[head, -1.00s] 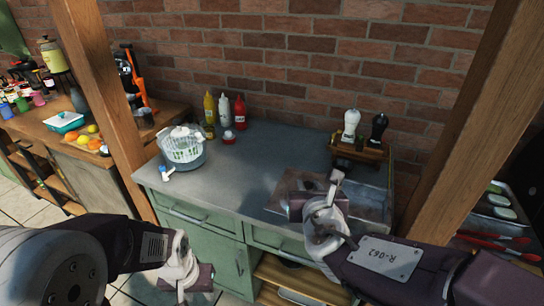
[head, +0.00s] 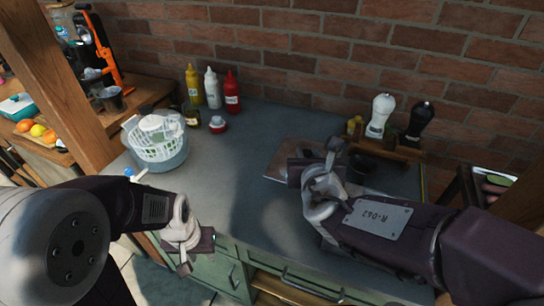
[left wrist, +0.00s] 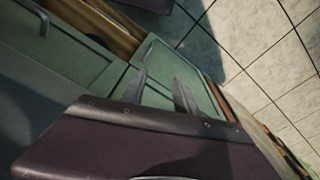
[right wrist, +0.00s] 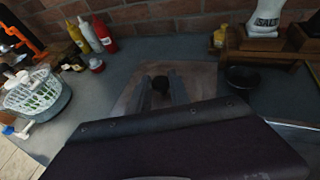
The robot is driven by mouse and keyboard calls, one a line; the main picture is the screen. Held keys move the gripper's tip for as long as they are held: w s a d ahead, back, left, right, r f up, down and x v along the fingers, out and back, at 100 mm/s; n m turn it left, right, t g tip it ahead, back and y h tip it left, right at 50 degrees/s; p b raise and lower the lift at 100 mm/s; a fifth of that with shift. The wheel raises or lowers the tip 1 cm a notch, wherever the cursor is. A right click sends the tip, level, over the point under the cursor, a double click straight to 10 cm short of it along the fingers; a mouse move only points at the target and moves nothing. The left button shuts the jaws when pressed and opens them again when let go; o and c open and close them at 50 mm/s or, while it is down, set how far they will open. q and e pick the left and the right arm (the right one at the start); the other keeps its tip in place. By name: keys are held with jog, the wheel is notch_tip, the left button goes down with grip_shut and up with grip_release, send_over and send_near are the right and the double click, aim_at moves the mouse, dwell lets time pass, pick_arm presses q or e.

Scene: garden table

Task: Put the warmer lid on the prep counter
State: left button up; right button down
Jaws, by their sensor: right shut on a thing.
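The warmer lid is a flat, brownish metal plate (head: 283,160) with a black knob (right wrist: 160,84). It is over the grey prep counter (head: 235,140), near its middle. My right gripper (right wrist: 161,88) is shut on the knob, one finger on each side. The gripper body hides part of the lid in the head view, and I cannot tell whether the lid touches the counter. My left gripper (left wrist: 160,92) is open and empty, in front of the green cabinet below the counter edge.
A salad spinner (head: 160,150) stands at the counter's left, with sauce bottles (head: 212,88) and a small red-and-white jar (head: 218,124) behind. A wooden rack (head: 395,148) holds salt (head: 380,115) and pepper (head: 419,122) mills. A dark bowl (right wrist: 245,77) sits right of the lid.

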jog(key=w+a+f, duration=0.2)
jog(key=w, duration=0.1)
jog(key=w+a+f+b, duration=0.1)
jog(key=w+a+f, duration=0.4)
jog(key=w, duration=0.1)
jog(key=shift+w+a+f+b, duration=0.2)
jog(key=shift+w+a+b, duration=0.05)
jog(key=shift+a+b, duration=0.15)
notch_tip(320, 180, down, 4)
jog(key=shift+f+b, duration=0.1)
jog(key=shift+b, duration=0.55)
jog(key=shift+s, duration=0.1)
jog(key=c, duration=1.2)
grip_release()
